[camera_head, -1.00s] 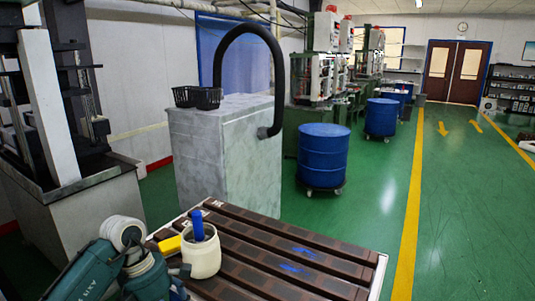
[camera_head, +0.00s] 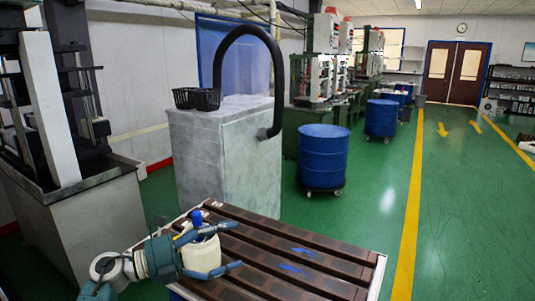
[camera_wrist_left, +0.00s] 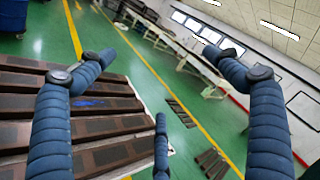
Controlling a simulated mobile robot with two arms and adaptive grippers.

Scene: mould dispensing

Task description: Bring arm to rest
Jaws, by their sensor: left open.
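My left gripper (camera_head: 230,246) comes in from the lower left in the head view. My right gripper does not show.
A grey cabinet (camera_head: 221,160) with black baskets (camera_head: 207,99) and a black hose (camera_head: 276,75) stands behind the table. A blue drum (camera_head: 322,155) is to its right. Green floor beside the yellow line (camera_head: 411,210) is clear. Blue marks (camera_head: 292,267) lie on the slats.

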